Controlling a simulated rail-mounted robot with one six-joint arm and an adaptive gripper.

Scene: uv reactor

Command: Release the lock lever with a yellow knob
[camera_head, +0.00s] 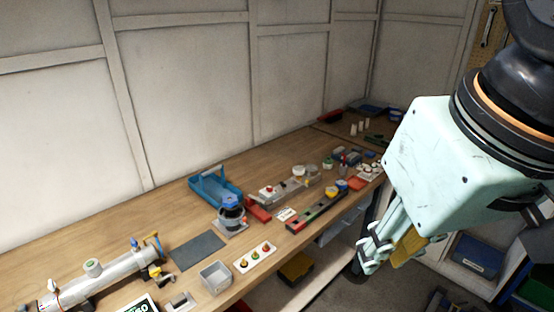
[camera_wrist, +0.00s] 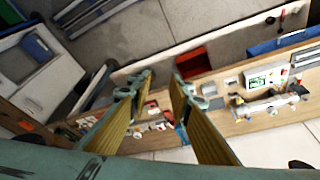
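The UV reactor (camera_head: 110,271), a pale horizontal cylinder with fittings, lies on the wooden bench at the lower left of the head view. At its right end is a small yellow part (camera_head: 155,270), with an orange-yellow piece beside a blue one above it. I cannot tell which is the lock lever's knob. The reactor also shows small at the right of the wrist view (camera_wrist: 268,106). My gripper (camera_head: 368,252) hangs in front of the bench at the right, far from the reactor. In the wrist view its two fingers (camera_wrist: 160,88) are apart with nothing between them.
The bench (camera_head: 60,245) runs along a panelled wall. Near the reactor are a dark mat (camera_head: 197,251), a grey bin (camera_head: 216,277) and a button panel (camera_head: 255,257). A blue tray (camera_head: 214,188) and several small items stand farther along. Open floor lies in front.

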